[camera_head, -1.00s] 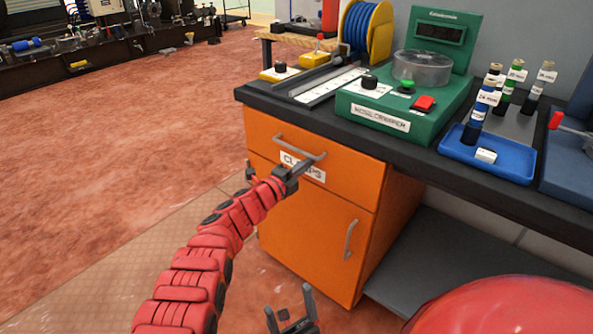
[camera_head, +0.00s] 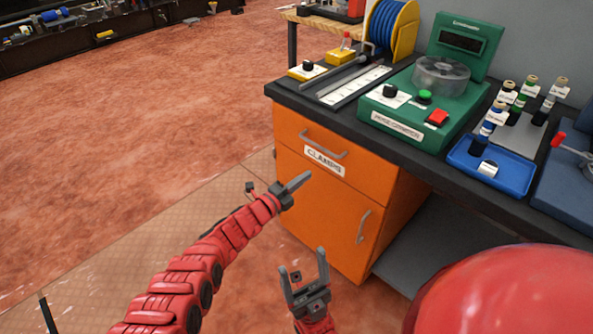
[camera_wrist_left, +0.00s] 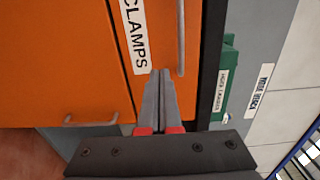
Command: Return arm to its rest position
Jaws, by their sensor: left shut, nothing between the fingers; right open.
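My left gripper (camera_head: 298,183) is shut and empty, in front of the orange cabinet (camera_head: 318,215), left of and below the drawer's CLAMPS label (camera_head: 324,161). In the left wrist view its closed fingers (camera_wrist_left: 160,78) point at the orange front, beside the CLAMPS label (camera_wrist_left: 134,35) and the drawer handle (camera_wrist_left: 180,38). The drawer looks shut. My right gripper (camera_head: 303,262) is open and empty, pointing up, low in the head view before the cabinet.
A dark bench top (camera_head: 335,114) above the cabinet carries a green machine (camera_head: 425,125), a blue tray (camera_head: 510,178) with bottles, and a blue cable reel (camera_head: 385,25). The lower door has a handle (camera_head: 363,227). Open reddish floor (camera_head: 150,110) lies to the left.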

